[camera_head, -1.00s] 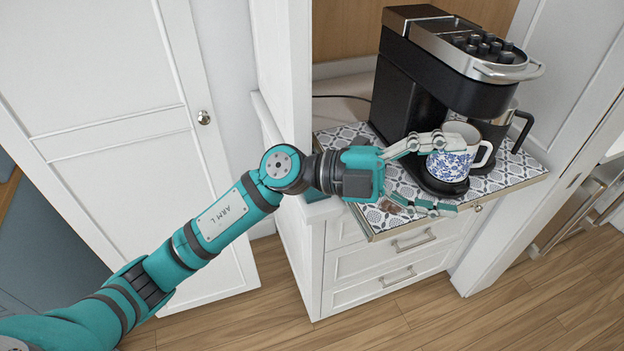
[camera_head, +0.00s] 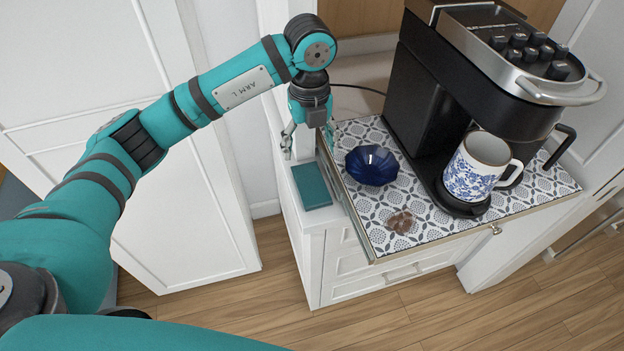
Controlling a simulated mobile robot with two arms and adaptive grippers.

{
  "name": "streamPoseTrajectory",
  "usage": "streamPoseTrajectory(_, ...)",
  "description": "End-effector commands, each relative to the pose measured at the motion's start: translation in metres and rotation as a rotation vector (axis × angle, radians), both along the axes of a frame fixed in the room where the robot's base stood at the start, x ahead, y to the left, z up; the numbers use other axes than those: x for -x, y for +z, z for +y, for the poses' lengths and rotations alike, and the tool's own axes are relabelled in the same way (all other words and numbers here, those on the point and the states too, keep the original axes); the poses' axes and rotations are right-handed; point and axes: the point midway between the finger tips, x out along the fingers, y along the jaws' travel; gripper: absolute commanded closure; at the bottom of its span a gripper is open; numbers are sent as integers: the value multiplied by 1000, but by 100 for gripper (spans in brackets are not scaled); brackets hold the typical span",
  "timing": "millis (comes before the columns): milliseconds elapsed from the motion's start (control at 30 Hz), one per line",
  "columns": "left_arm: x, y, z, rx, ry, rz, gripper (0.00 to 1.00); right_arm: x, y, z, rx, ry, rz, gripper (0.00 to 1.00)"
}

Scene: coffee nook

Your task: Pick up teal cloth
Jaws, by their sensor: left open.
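The teal cloth (camera_head: 311,185) is a flat, folded rectangle on the white counter's left front corner, left of the patterned tray. My left gripper (camera_head: 303,145) points down just behind and above the cloth, beside the tray's left edge. Its fingers are spread and nothing shows between them. The cloth appears free of the fingers, though the exact gap is hard to judge. My right gripper is out of the picture.
The patterned tray (camera_head: 440,222) carries a dark blue bowl (camera_head: 372,166), a brown stain or small brown object (camera_head: 400,222), and a black coffee machine (camera_head: 430,105) with a blue-and-white mug (camera_head: 474,172) on its base. A cabinet door (camera_head: 160,215) stands at left.

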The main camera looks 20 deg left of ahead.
Motion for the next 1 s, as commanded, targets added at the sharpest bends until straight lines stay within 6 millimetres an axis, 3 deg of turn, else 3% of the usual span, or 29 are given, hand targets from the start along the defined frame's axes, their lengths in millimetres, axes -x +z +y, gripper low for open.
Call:
streamPoseTrajectory(67, 1, -17, 0, 0, 0, 6, 26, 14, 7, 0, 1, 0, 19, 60)
streamPoseTrajectory(167, 1, -36, -1, 2, -4, 3, 26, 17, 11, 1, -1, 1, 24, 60)
streamPoseTrajectory(400, 1, -60, -2, 4, -5, 1, 26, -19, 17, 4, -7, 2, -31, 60)
streamPoseTrajectory(533, 1, -71, -2, 4, -5, 2, 26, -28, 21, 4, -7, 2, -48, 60)
streamPoseTrajectory(800, 1, -111, -3, 5, -6, 2, 26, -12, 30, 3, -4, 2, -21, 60)
streamPoseTrajectory(1000, 0, -119, -3, 6, -6, 0, 26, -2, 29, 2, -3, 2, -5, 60)
